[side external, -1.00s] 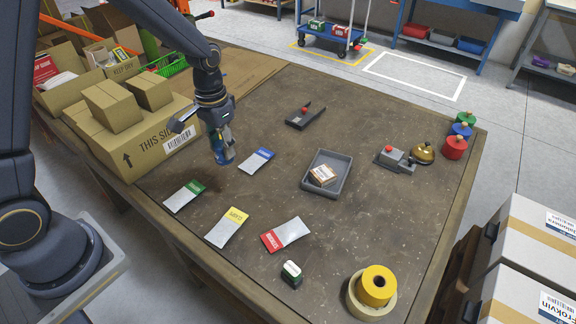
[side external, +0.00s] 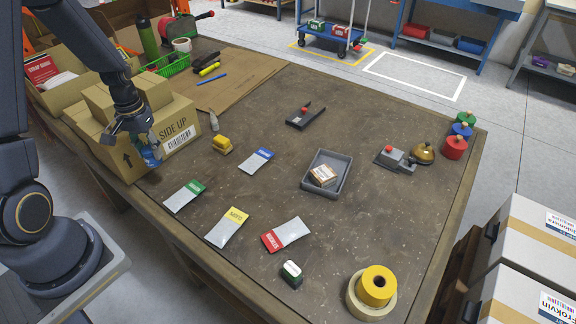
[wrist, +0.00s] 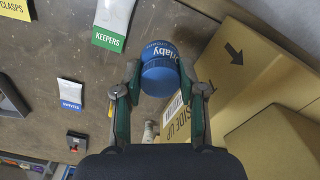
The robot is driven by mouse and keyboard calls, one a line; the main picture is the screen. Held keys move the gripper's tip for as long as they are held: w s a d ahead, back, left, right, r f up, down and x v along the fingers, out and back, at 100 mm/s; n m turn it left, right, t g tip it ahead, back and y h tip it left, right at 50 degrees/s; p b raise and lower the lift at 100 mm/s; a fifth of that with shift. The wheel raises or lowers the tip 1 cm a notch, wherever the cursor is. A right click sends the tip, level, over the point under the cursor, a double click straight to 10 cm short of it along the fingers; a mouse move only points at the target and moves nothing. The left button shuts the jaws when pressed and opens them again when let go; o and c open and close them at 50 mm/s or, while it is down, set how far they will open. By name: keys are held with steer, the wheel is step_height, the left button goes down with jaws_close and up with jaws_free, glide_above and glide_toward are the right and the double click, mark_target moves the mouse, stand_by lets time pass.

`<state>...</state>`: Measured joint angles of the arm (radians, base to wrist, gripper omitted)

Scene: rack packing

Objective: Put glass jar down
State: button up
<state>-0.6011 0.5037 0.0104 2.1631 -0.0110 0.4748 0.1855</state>
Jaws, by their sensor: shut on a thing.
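I cannot tell whether the jar's base touches anything.
The cardboard box (side external: 182,137) stands close behind the jar. Cards lie on the table, including the green KEEPERS card (side external: 184,196) and the blue one (side external: 256,161). A yellow block (side external: 222,144) and a small bottle (side external: 214,121) stand nearby. A grey tray (side external: 338,187) sits mid-table.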

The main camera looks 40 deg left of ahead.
step_height(320, 180, down, 10)
steer(key=shift+r, duration=0.25)
steer(key=shift+f, duration=0.1)
steer(key=shift+f, duration=0.1)
steer(key=o, duration=1.2)
